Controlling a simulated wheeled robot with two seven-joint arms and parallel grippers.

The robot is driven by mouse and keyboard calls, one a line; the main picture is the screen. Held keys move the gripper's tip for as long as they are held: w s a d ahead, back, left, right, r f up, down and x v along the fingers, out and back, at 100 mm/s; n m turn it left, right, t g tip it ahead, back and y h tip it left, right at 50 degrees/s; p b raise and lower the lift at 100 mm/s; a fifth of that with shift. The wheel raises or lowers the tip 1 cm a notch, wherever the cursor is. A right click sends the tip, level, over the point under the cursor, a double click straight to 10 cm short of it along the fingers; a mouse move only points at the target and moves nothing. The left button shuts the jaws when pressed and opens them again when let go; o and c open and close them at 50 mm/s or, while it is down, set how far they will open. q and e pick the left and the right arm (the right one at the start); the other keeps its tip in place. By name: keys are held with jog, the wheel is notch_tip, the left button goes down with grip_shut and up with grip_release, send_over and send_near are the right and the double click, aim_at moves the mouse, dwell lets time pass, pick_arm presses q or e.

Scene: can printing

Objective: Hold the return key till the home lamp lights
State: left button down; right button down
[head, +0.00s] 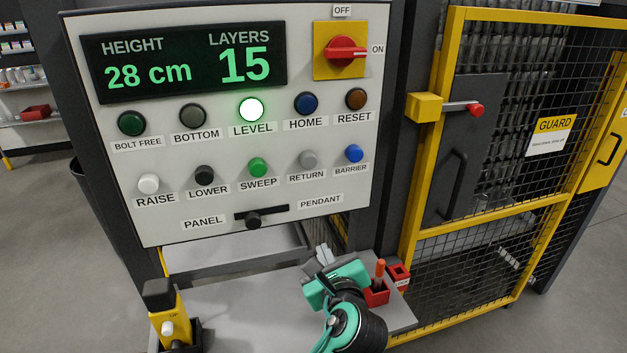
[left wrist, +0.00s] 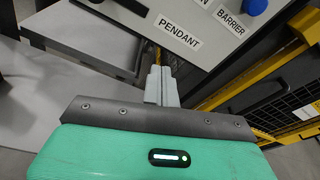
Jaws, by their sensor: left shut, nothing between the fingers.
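The grey return key (head: 308,159) sits in the lower button row of the control panel (head: 225,165), between the sweep and barrier keys. The home lamp (head: 306,103) is above it, dark blue and unlit. My left gripper (head: 323,254) is below the panel's lower edge, over the grey shelf, apart from the return key. Its fingers are shut and empty. In the left wrist view the closed fingers (left wrist: 159,82) point toward the panel near the PENDANT label; the return key cannot be made out there. My right gripper is not in view.
The level lamp (head: 251,109) is lit; the display (head: 186,61) reads 28 cm and 15 layers. The blue barrier key (head: 354,153) is right of return. A yellow pendant (head: 171,318) and red holders (head: 377,292) stand on the shelf (head: 235,309). A yellow-framed mesh guard (head: 455,228) stands right.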

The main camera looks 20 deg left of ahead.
aim_at(309, 164)
pick_arm(q)
notch_tip(309, 164, up, 11)
jog(key=d+m+t+y, duration=0.1)
jog(key=d+m+y, duration=0.1)
jog(key=m, duration=0.1)
jog(key=shift+s+f+m+t+y, duration=0.2)
jog(key=shift+s+m+t+y, duration=0.1)
jog(key=shift+s+t, duration=0.15)
jog(key=shift+a, duration=0.1)
jog(key=p+x, duration=0.4)
jog(key=x, duration=0.8)
jog(key=shift+w+a+r, duration=0.1)
jog(key=shift+w+a, duration=0.05)
jog(key=shift+w, duration=0.15)
jog(key=shift+w+a+p, duration=0.3)
jog(key=shift+w+a, duration=0.1)
jog(key=shift+w, duration=0.15)
